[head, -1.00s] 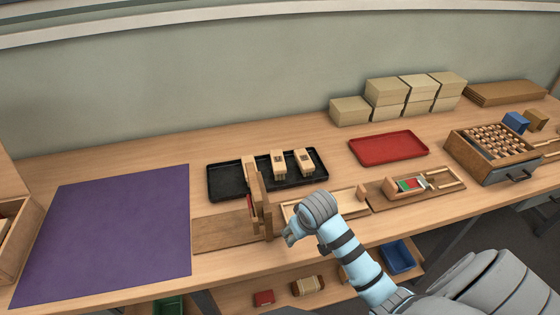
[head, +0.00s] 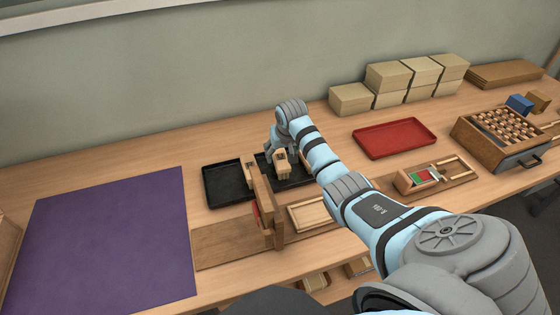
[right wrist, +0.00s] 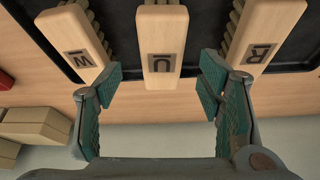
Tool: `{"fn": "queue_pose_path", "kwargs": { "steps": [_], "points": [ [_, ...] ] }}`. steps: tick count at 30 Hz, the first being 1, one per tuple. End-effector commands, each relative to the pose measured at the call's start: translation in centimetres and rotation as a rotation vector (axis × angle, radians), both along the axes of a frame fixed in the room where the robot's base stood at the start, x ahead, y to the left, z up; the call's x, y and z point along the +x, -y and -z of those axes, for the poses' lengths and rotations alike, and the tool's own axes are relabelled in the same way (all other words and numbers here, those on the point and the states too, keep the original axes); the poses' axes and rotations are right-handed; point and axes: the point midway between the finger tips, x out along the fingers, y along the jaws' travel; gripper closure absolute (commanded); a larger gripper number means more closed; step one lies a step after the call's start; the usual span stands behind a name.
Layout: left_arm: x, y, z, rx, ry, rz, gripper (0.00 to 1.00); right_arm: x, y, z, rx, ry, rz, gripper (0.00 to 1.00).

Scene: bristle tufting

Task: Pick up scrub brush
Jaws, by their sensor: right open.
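Three pale wooden brushes with bristles lie on a black tray (head: 228,184). In the right wrist view, the left brush (right wrist: 75,45), middle brush (right wrist: 165,45) and right brush (right wrist: 262,35) each carry a dark letter mark. The marks do not tell me which is the scrub brush. My right gripper (right wrist: 162,72) is open and empty, its fingers spread to either side of the middle brush's near end. In the head view my right gripper (head: 281,148) is over the tray, and my arm hides part of the tray. My left gripper is out of view.
A wooden upright fixture (head: 264,208) stands in front of the tray. A purple mat (head: 110,240) lies left, and a red tray (head: 394,139) lies right. Stacked boxes (head: 388,76) stand at the back, and a wooden drawer box (head: 490,150) stands far right.

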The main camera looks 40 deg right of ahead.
Motion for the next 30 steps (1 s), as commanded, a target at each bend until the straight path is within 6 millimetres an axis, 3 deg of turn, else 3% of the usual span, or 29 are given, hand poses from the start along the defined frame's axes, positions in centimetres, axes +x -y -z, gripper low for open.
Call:
{"fn": "queue_pose_path", "kwargs": {
  "steps": [9,30],
  "points": [
    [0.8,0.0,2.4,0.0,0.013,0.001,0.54,1.4,0.4,5.3,0.001,-0.001,-0.006,0.38],
    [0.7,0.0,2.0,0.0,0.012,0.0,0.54,1.5,0.4,5.6,-0.001,0.0,-0.007,0.38]
  ]
}}
